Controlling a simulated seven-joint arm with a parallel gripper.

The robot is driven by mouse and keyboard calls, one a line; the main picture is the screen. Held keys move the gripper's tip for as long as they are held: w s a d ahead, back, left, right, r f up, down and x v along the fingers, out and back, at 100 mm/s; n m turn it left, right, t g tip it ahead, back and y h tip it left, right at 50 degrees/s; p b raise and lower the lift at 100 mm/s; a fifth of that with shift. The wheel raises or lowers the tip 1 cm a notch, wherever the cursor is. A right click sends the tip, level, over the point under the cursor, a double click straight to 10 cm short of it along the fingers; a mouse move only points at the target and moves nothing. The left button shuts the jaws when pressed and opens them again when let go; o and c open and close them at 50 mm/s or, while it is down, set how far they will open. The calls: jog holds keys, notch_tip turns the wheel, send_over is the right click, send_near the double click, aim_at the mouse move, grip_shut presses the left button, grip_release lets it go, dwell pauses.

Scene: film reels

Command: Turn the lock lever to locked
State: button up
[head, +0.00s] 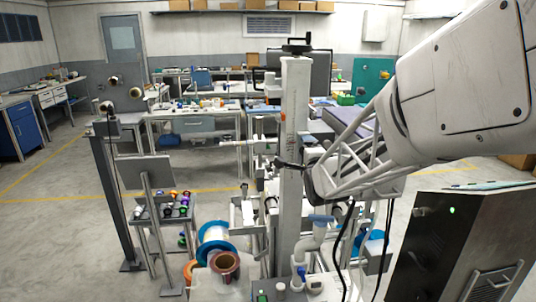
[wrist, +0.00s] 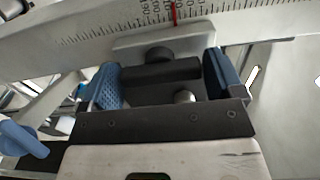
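A scale bar with black graduations and a red mark (wrist: 174,12) crosses the top of the wrist view. A grey plate with a round black knob (wrist: 158,54) is just below it. A dark bar (wrist: 160,73), which may be the lock lever, lies under the knob. My gripper (wrist: 163,82) has its two blue-padded fingers spread apart, on either side of the dark bar. I cannot tell whether they touch it. In the head view, my gripper is at the pale upright column (head: 292,115), near a dark fitting (head: 288,164), and is largely hidden by my arm.
A dark cabinet with a green light (head: 452,210) stands at the right. Reels, including a brown one (head: 225,262) and a blue-rimmed one (head: 216,237), are near the column base.

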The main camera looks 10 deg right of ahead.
dwell(0.4)
jog(key=s, duration=0.7)
jog(key=shift+s, duration=0.4)
jog(key=shift+s, duration=0.1)
dwell(0.4)
jog(key=s+a+f+n+g, duration=0.2)
jog(key=s+n+g, duration=0.5)
jog(key=s, duration=0.9)
jog(key=s+a+f+n+g, duration=0.2)
jog(key=s+n+g, duration=0.6)
jog(key=s, duration=0.8)
jog(key=f+n, duration=0.1)
jog(key=n, duration=0.2)
jog(key=shift+s+f, duration=0.35)
